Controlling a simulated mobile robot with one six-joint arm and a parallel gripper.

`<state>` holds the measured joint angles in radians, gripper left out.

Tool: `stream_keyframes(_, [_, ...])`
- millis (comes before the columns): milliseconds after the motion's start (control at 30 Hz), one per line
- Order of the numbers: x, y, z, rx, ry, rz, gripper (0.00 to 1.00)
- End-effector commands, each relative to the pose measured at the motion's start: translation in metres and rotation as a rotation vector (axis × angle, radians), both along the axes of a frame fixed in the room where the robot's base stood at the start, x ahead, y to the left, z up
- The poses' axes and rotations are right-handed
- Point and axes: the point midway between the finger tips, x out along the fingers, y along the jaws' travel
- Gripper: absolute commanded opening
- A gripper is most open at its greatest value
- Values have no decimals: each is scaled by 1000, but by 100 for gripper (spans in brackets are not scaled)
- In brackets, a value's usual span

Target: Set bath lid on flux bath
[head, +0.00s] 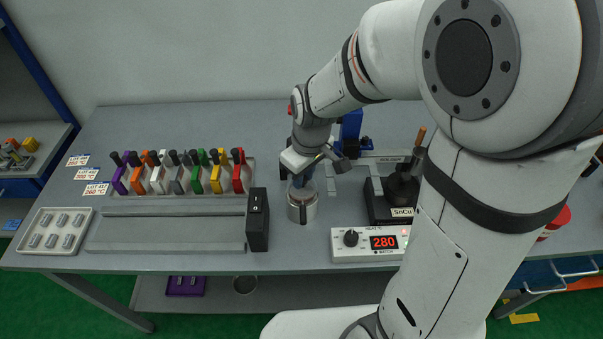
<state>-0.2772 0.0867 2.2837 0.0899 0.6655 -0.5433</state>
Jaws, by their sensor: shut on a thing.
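My gripper (304,178) points down just above a small metal cup (300,212) near the middle of the bench, which looks like the flux bath. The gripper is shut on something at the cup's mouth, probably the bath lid. The held thing is mostly hidden by the jaws and too small to make out clearly. I cannot tell whether it touches the cup's rim.
A black box (257,220) stands close left of the cup. A white heater unit (368,244) reading 280 and a black SnCu pot (391,207) are to the right. A rack of coloured holders (180,205) and a tray (53,236) are left. Blue equipment (350,128) stands behind.

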Motion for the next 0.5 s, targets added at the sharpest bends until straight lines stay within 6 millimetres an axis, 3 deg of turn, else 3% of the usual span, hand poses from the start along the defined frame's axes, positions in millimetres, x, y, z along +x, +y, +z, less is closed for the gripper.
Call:
stream_keyframes(67, [0,0,-2,0,0,0,0])
stream_keyframes(100, [0,0,-1,0,0,0,24])
stream_keyframes(367, [0,0,-1,0,0,-1,46])
stream_keyframes(500, [0,0,-1,0,0,-1,47])
